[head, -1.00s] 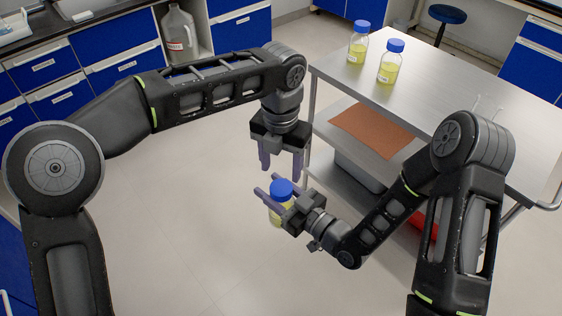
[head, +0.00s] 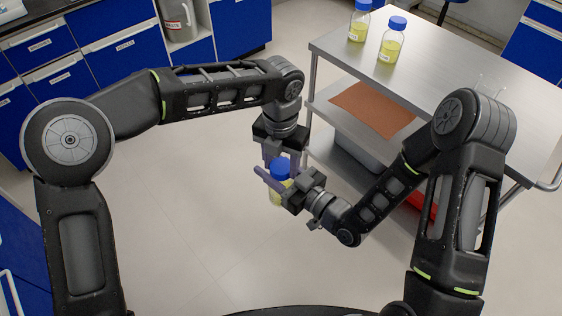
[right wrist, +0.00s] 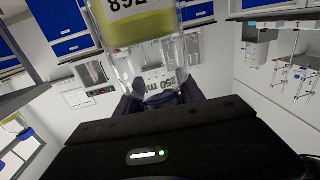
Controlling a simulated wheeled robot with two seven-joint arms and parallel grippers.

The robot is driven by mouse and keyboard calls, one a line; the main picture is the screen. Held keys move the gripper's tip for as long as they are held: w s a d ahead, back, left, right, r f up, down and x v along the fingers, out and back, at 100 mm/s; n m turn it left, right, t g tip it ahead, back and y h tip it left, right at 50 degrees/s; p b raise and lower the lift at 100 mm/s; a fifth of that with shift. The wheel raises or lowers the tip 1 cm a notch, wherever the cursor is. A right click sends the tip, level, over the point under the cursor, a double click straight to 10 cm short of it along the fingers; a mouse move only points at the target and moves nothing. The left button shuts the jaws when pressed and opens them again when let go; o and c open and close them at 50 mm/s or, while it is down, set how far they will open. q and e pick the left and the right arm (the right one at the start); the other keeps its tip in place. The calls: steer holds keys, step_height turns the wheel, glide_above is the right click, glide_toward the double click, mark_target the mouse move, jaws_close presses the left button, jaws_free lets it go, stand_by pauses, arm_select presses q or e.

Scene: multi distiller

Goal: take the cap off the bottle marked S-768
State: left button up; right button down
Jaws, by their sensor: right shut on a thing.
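A clear bottle with yellow liquid (head: 277,197) and a blue cap (head: 281,168) is held upright, clear of the floor. My right gripper (head: 270,182) is shut on it from the side, below the cap. In the right wrist view the bottle (right wrist: 148,55) shows between the fingers; its cropped label reads "892", and I cannot read S-768 on it. My left gripper (head: 281,158) points down from above with its fingers apart on either side of the cap. Whether they touch the cap is hard to see. Two more blue-capped bottles, the left one (head: 359,22) and the right one (head: 391,42), stand on the cart, labels unreadable.
The steel cart (head: 455,75) stands at the right, with an orange-brown mat (head: 372,108) and a grey bin on its lower shelves. Blue cabinets (head: 120,45) and a jug (head: 178,20) are at the back left. The floor in the middle is clear.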

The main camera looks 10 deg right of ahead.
arm_select(q)
steer(key=c, duration=0.9)
steer(key=o, duration=1.5)
steer(key=shift+c, duration=0.2)
steer(key=shift+r, duration=0.1)
steer(key=shift+r, duration=2.2)
steer(key=shift+r, duration=0.15)
steer(key=shift+c, duration=0.8)
steer(key=shift+r, duration=1.6)
steer(key=shift+c, duration=0.6)
